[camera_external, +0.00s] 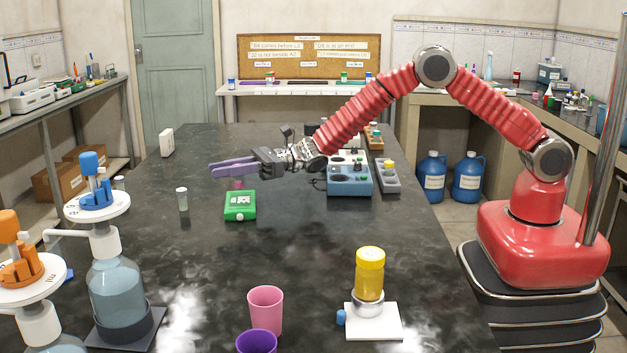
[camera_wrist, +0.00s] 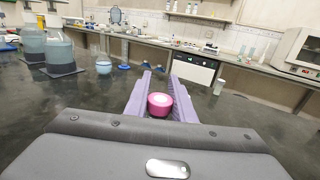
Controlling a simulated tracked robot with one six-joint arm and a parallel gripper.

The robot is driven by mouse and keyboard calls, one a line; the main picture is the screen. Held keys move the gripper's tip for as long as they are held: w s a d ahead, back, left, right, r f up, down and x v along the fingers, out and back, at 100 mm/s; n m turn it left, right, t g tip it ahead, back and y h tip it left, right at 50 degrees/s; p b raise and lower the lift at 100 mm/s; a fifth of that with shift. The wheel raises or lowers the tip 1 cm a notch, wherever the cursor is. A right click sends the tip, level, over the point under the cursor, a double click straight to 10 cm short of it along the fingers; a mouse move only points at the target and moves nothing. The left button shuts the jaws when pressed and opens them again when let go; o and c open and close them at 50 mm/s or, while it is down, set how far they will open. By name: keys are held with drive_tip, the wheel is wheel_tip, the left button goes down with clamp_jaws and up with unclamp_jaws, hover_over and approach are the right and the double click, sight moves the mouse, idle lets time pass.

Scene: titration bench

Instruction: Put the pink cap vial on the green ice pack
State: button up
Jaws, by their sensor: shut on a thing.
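My gripper (camera_external: 222,169) reaches left over the dark bench with its purple fingers level. It is shut on the pink cap vial. In the wrist view the round pink cap (camera_wrist: 160,104), with a pale top, sits between the two fingers. The green ice pack (camera_external: 240,206) lies on the bench just below this pink part. I cannot tell whether the vial touches it. The pack does not show in the wrist view.
A white-capped vial (camera_external: 183,200) stands left of the pack. A blue-grey device (camera_external: 349,182) stands to the right. Bottles with dispensers (camera_external: 118,290), a pink cup (camera_external: 265,309) and a yellow-topped jar (camera_external: 369,274) stand nearer the camera. The bench between is clear.

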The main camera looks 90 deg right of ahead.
drive_tip(key=shift+f, duration=1.85)
drive_tip(key=o, duration=1)
